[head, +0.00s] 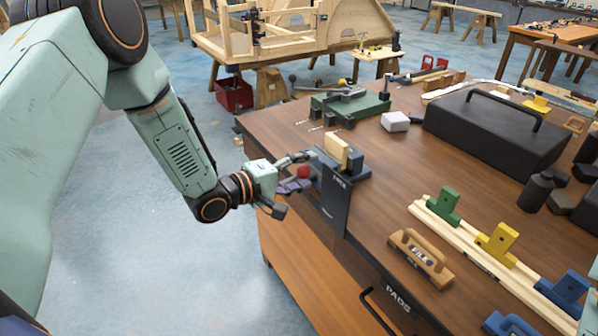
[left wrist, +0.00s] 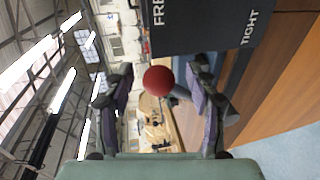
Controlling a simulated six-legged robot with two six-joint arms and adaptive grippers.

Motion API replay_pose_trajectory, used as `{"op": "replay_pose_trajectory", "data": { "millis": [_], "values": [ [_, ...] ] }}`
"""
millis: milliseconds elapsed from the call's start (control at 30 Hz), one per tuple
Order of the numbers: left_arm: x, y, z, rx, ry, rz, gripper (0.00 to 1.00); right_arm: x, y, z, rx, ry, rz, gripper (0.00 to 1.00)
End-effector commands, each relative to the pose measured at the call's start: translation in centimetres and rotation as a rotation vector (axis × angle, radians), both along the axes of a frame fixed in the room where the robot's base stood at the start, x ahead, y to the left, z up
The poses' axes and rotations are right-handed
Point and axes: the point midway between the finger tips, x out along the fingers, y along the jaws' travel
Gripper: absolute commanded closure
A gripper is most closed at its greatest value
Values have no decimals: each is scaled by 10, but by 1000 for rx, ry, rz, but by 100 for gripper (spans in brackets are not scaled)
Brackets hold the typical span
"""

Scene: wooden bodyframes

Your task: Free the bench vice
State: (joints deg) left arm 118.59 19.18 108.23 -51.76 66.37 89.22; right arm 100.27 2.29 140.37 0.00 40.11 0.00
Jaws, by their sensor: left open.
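The bench vice (head: 334,200) is fixed at the near left edge of the wooden workbench, with a dark front plate. A pale wooden block (head: 336,148) stands in its jaws. A red ball knob (head: 303,172) ends the vice's handle. In the left wrist view the red knob (left wrist: 158,80) sits between the two fingers, and the dark plate (left wrist: 205,22) behind it reads FREE and TIGHT, sideways. My left gripper (head: 287,184) is open, its fingers on either side of the knob. I cannot tell whether either finger touches it. My right gripper is not in view.
A wooden frame (head: 330,30) stands behind. Floor left of the bench is clear.

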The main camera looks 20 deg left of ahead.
Motion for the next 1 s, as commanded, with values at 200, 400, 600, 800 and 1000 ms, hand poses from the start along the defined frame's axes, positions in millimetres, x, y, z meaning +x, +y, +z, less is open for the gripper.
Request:
{"op": "replay_pose_trajectory", "data": {
  "millis": [200,400,600,800,1000],
  "values": [
    [-12,10,3,-3,1,4,43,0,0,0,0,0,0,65],
    [-34,25,8,-5,1,5,43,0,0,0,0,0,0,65],
    [-52,38,12,-5,0,5,43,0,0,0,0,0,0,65],
    [-67,49,16,-6,0,6,43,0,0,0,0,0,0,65],
    [-80,56,19,-8,-3,5,43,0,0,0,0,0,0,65]
  ]
}}
